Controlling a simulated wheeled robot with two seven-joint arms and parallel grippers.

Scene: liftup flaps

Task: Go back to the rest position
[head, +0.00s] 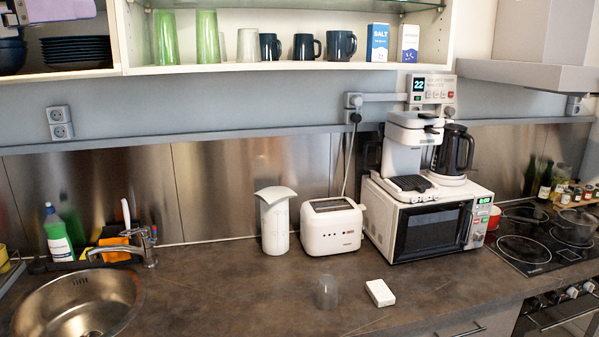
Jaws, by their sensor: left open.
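My left gripper (58,10) shows only in part at the top left corner of the head view, as a pale block cut off by the picture's edge. It is open and is in front of the left part of the wall cabinet (270,67), above the stack of dark plates (76,50). I see nothing held in it. My right gripper is not in view. The cabinet's front stands open and its shelf shows; no flap can be made out.
Green glasses (208,38), dark mugs and a salt box (377,43) stand on the shelf. Below are a sink (78,303), a toaster (332,227), a microwave (430,232) with a coffee maker on top, and a hob (545,238). The front middle counter is mostly clear.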

